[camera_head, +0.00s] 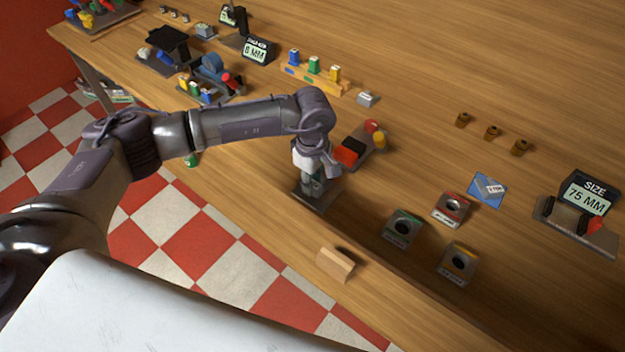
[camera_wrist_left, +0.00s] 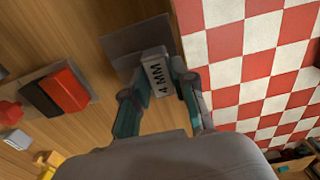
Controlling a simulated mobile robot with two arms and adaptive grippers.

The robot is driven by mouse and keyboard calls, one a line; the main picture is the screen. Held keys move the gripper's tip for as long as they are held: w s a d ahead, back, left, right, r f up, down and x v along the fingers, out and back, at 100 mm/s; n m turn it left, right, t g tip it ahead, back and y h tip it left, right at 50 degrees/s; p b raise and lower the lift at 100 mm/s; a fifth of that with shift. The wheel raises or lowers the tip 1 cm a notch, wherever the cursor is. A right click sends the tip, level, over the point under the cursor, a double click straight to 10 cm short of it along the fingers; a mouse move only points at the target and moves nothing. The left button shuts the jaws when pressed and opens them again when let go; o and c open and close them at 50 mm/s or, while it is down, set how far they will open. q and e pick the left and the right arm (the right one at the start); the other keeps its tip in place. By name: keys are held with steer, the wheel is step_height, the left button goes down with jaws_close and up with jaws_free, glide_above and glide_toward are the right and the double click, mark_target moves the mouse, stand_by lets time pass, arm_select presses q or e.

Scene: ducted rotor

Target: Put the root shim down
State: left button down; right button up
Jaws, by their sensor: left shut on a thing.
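My left gripper (camera_head: 313,188) points down near the front edge of the table and is shut on a small grey block marked 4 MM, which I take to be the root shim (camera_wrist_left: 157,73). In the left wrist view my left gripper (camera_wrist_left: 158,88) has one finger on each side of the shim. A flat dark grey plate (camera_head: 325,203) lies below the gripper, and it also shows in the left wrist view (camera_wrist_left: 118,42). I cannot tell whether the shim touches the plate. In the head view the fingers mostly hide the shim. My right gripper is not in view.
A fixture with red and black blocks (camera_head: 347,153) stands close beside the gripper. A wooden block (camera_head: 335,265) lies near the front edge. Several grey blocks with round holes (camera_head: 403,229) and a 75 MM display (camera_head: 586,196) are to the right.

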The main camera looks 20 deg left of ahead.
arm_select(q)
steer(key=shift+f, duration=0.85)
steer(key=shift+f, duration=0.1)
steer(key=shift+f, duration=0.15)
steer(key=c, duration=0.9)
jaws_free()
steer(key=shift+c, duration=0.2)
